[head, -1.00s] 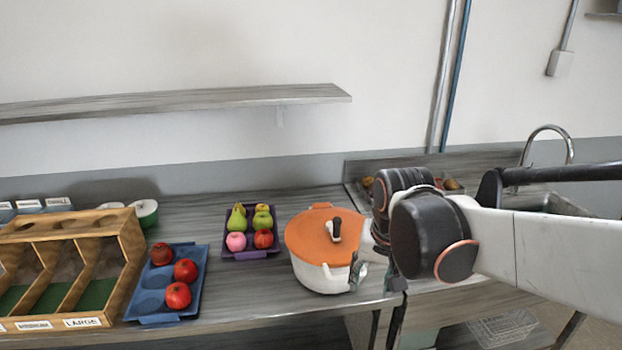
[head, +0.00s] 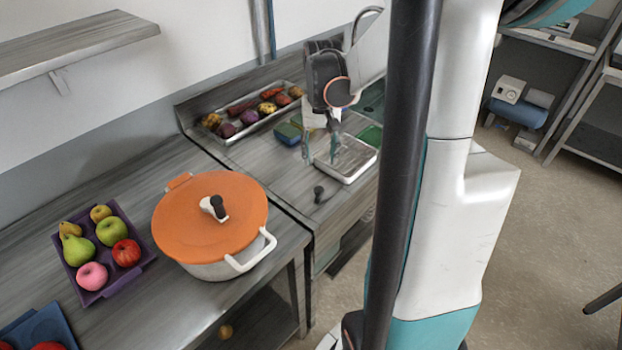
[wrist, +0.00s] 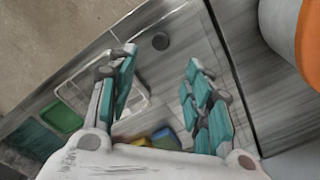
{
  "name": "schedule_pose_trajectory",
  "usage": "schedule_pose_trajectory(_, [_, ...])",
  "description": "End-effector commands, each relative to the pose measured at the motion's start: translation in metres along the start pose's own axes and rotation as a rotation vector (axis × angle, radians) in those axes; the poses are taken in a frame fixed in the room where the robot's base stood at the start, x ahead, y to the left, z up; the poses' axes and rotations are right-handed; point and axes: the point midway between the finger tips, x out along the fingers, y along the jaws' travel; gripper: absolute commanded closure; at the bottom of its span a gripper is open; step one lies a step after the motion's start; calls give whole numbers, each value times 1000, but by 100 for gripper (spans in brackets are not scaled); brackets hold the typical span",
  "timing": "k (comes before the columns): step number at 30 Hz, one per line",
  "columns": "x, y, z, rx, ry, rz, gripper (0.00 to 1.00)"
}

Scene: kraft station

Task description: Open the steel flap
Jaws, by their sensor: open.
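I cannot clearly pick out a steel flap. My gripper (head: 322,146) is above the right counter, pointing down, beside and over the tray. In the wrist view my gripper (wrist: 161,58) has its teal fingers spread, with nothing held between them.
An orange-lidded pot (head: 210,220) stands on the left counter near the gap between counters. A purple fruit tray (head: 98,296) is further left. A vegetable tray (head: 236,136) lies at the back of the right counter. Blue and green sponge-like items (head: 290,132) lie near my gripper.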

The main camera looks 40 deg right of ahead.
Motion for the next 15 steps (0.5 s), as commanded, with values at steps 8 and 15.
schedule_pose_trajectory(8, [54, -1, 0, -1, 1, 0, 54])
schedule_pose_trajectory(15, [98, -1, 0, -1, 1, 0, 54])
